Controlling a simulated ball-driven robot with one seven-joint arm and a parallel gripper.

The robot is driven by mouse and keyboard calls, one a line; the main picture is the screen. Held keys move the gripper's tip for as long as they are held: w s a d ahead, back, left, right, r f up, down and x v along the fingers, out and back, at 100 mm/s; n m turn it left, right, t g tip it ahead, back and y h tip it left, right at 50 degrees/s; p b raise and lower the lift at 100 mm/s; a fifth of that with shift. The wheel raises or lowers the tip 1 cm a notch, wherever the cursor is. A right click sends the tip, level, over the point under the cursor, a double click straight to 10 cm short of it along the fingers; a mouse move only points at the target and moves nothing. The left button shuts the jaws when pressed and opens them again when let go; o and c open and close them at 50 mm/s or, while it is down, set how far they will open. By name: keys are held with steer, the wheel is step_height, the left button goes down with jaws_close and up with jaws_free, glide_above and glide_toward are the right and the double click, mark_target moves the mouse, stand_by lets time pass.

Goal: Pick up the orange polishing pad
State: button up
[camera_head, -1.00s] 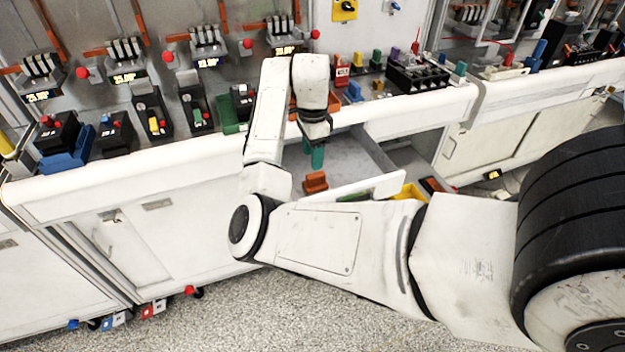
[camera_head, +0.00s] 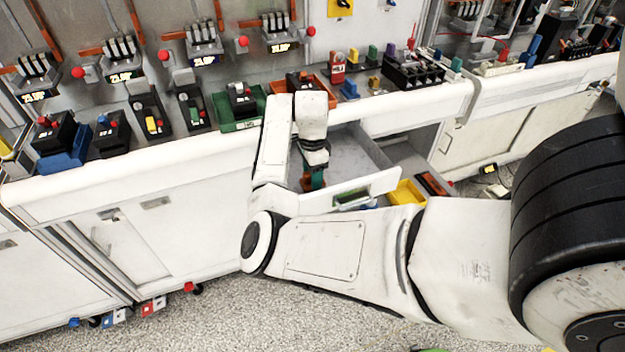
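The orange polishing pad (camera_head: 306,183) appears as a small orange-brown patch in the open drawer (camera_head: 352,155), near its left front side. My gripper (camera_head: 315,182), with teal fingers, points down into the drawer right at the pad. The fingers overlap the pad in the picture and hide most of it. Whether they are closed on it or only around or beside it I cannot tell.
The drawer front (camera_head: 375,188) stands close to the right of my gripper. A yellow bin (camera_head: 405,193) lies farther right. On the bench above stand a green tray (camera_head: 236,124) and an orange tray (camera_head: 327,92) holding breakers.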

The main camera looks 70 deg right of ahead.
steer(key=c, duration=0.7)
steer(key=shift+o, duration=0.2)
steer(key=shift+r, duration=0.15)
steer(key=shift+r, duration=0.5)
steer(key=s+a+r, duration=0.4)
steer(key=s+r, duration=0.7)
steer(key=s, duration=0.2)
steer(key=shift+s+r, duration=0.2)
steer(key=shift+r, duration=0.2)
